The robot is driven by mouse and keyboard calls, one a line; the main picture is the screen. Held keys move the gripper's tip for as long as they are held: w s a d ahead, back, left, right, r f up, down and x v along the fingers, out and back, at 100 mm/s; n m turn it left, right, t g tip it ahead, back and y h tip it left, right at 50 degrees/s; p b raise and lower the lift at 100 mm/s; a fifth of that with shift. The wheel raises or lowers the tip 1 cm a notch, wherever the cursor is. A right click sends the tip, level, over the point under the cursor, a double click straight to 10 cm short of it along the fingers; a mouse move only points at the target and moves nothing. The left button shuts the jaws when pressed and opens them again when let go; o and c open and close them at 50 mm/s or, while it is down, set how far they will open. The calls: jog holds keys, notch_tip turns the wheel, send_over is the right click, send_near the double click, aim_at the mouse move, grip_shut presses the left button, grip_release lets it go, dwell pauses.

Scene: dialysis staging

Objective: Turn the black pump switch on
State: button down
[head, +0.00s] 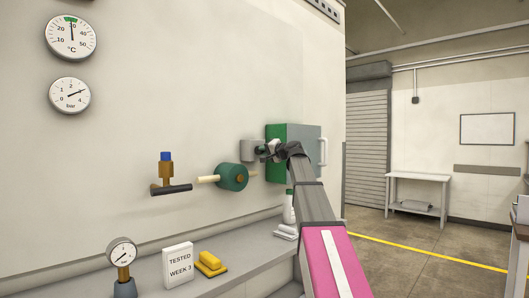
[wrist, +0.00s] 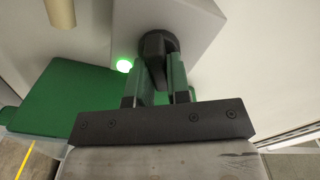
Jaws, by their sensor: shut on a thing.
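The black pump switch (wrist: 155,44) is a round knob with a raised grip bar on the face of a small grey box (wrist: 202,22). The grey box also shows on the wall in the head view (head: 248,146). My gripper (wrist: 158,72) is shut on the switch's grip bar, one finger on each side. The bar looks nearly in line with the fingers in the wrist view. A green lamp (wrist: 124,65) beside the switch glows brightly. In the head view my gripper (head: 266,151) is at the box and hides most of the switch.
A green and grey cabinet (head: 305,137) is close behind my gripper. A green pump-like cylinder (head: 232,177) and a blue-topped valve (head: 166,170) are on the wall to the left. The ledge below holds a gauge (head: 122,254), a sign (head: 178,265) and a yellow item (head: 210,264).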

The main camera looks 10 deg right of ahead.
jog(key=c, duration=1.1)
grip_release()
jog(key=v, duration=1.1)
